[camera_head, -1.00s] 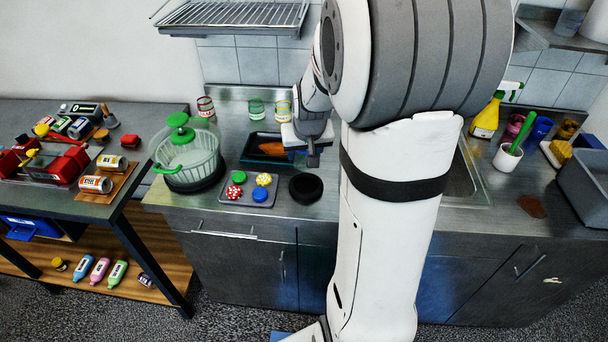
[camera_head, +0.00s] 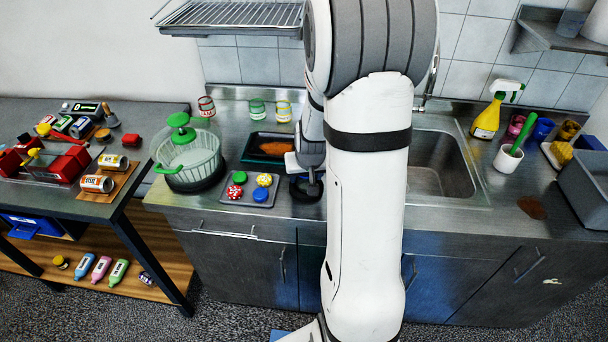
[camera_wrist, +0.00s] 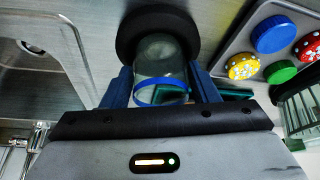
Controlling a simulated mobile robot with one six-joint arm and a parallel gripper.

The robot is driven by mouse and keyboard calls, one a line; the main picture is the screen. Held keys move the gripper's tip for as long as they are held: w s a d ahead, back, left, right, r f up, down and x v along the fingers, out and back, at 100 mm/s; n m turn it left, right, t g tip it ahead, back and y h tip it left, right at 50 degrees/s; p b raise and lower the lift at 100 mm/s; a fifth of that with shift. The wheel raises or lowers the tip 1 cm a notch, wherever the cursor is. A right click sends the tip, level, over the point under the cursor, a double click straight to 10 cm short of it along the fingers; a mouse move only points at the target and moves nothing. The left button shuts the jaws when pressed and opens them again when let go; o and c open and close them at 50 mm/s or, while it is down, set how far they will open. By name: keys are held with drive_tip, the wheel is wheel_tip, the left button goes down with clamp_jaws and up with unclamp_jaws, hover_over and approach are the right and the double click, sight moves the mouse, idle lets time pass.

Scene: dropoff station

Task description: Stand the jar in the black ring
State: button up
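A clear glass jar with a blue band (camera_wrist: 160,60) is between the two blue fingers of my gripper (camera_wrist: 161,78) in the wrist view. The fingers appear to press on its sides. The black ring (camera_wrist: 128,38) shows just beyond the jar, and the jar's far end overlaps the ring's opening. I cannot tell whether the jar's base is inside the ring or still above it. In the head view, my gripper (camera_head: 311,184) is over the black ring (camera_head: 300,197) on the counter. My arm and gripper hide part of the ring, and the jar is not clear there.
A grey tray with colored lids (camera_head: 233,201) lies left of the ring. A dark tray with an orange item (camera_head: 249,152) sits behind it. A green-lidded spinner (camera_head: 190,165) stands farther left. Banded glasses (camera_head: 257,110) stand at the back. The sink (camera_head: 440,165) is right.

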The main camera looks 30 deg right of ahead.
drive_tip(key=o, duration=0.4)
drive_tip(key=shift+c, duration=0.2)
drive_tip(key=shift+r, duration=0.15)
drive_tip(key=v, duration=1.1)
drive_tip(key=s+a+r+n+g+y, duration=0.1)
drive_tip(key=s+a+r+n, duration=0.2)
drive_tip(key=s+a, duration=1)
wheel_tip(320, 180, up, 2)
drive_tip(key=shift+s+a+r+n, duration=0.15)
drive_tip(key=shift+s+a+n, duration=0.15)
drive_tip(key=shift+s, duration=0.75)
